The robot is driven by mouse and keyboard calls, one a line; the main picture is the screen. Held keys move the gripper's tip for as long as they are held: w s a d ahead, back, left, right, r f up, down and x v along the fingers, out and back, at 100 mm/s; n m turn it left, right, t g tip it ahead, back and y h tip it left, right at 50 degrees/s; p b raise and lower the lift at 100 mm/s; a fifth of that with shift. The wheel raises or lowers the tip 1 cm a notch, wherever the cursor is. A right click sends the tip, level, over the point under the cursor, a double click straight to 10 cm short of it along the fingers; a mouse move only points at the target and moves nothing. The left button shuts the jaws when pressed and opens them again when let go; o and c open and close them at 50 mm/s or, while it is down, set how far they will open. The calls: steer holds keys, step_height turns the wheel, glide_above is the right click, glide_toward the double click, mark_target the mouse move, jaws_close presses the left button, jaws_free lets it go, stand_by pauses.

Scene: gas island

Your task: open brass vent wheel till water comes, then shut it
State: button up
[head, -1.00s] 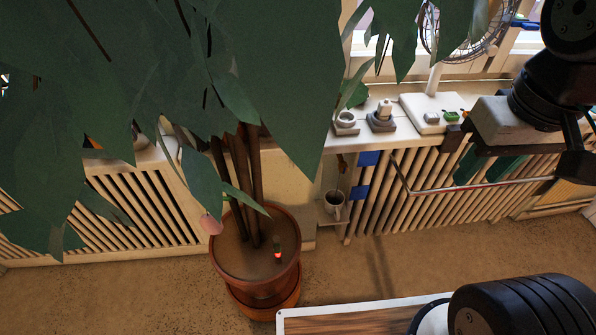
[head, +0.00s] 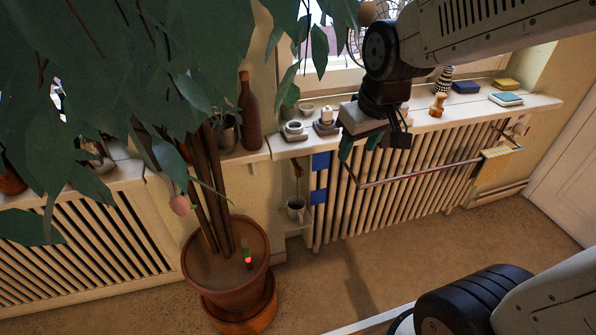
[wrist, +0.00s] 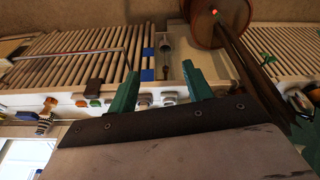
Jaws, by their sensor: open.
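The radiator (head: 415,190) stands under the window sill, with blue patches (head: 319,178) at its left end. A small brownish fitting (head: 298,167) shows beside that end; I cannot tell whether it is the brass vent wheel. A mug (head: 296,208) sits below it on a small ledge; the mug also shows in the wrist view (wrist: 165,45). My gripper (head: 361,150) is at the sill's front edge, to the right of the fitting and apart from it. In the wrist view its two green fingers (wrist: 160,72) are spread with nothing between them. No water is visible.
A potted plant (head: 228,268) with big leaves stands left of the radiator; its leaves fill the upper left. A bottle (head: 249,112) and cups (head: 294,131) stand on the sill.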

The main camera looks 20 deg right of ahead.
steer(key=w+f+n+t, duration=0.1)
steer(key=w+f+n, duration=0.1)
steer(key=w+f, duration=0.75)
steer(key=n+t, duration=0.2)
glide_toward(300, 175)
steer(key=s+r, duration=0.4)
steer(key=s, duration=0.2)
steer(key=w+f+n+t, duration=0.2)
steer(key=f+t, duration=0.2)
steer(key=w+f+n+t, duration=0.2)
steer(key=f+t, duration=0.1)
steer(key=f, duration=0.1)
steer(key=w+f+n+t, duration=0.2)
steer(key=f+t, duration=0.2)
steer(key=f, duration=0.1)
steer(key=shift+w+n+t, duration=0.2)
steer(key=shift+n+t, duration=0.1)
steer(key=shift+w+r, duration=0.15)
steer(key=shift+r, duration=0.05)
steer(key=w, duration=0.7)
steer(key=shift+w, duration=0.2)
